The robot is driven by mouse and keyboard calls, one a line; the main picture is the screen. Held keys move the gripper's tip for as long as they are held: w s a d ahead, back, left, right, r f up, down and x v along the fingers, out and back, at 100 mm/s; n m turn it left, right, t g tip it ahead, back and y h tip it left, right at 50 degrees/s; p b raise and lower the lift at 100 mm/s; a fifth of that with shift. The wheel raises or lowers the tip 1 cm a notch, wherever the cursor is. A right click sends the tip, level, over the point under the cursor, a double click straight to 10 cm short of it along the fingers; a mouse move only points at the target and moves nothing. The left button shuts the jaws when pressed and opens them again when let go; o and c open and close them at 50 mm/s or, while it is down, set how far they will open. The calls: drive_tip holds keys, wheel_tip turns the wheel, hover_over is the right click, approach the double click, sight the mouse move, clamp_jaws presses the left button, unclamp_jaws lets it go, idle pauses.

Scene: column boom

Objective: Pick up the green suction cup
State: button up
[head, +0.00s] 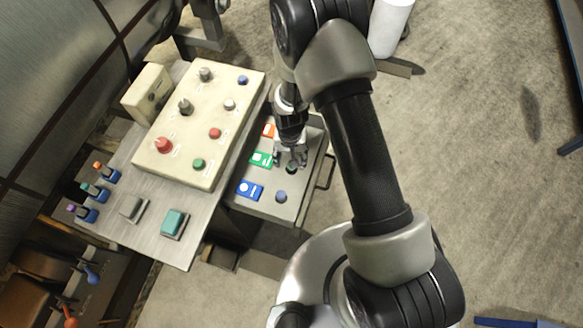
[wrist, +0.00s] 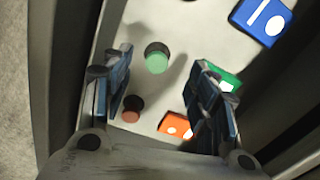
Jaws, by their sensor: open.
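The green suction cup (wrist: 156,60) is a small round green disc with a dark edge, on the light tray surface (wrist: 160,22) in the wrist view. My gripper (wrist: 163,72) is open, with one blue-grey finger on each side of the cup in the picture. I see no contact, and the height gap is hard to judge. In the head view my gripper (head: 291,157) hangs over the pull-out tray (head: 306,187), beside the green card (head: 261,159). There the gripper hides most of the green cup.
A red-orange cup (wrist: 131,112) is partly shadowed near the left finger. A blue cup (head: 281,196) sits nearer the tray's front. Blue (head: 250,189) and orange (head: 268,130) cards lie alongside. A raised button panel (head: 200,125) stands left; a handle (head: 326,172) juts out right.

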drive_tip(key=f, duration=0.2)
drive_tip(key=f+b, duration=0.1)
drive_tip(key=f, duration=0.1)
drive_tip(key=f+b, duration=0.1)
drive_tip(key=f, duration=0.1)
drive_tip(key=shift+w+d+f, duration=0.15)
drive_tip(key=shift+w+f, duration=0.15)
drive_tip(key=shift+w, duration=0.05)
drive_tip(key=shift+c, duration=0.5)
drive_tip(key=c, duration=1.1)
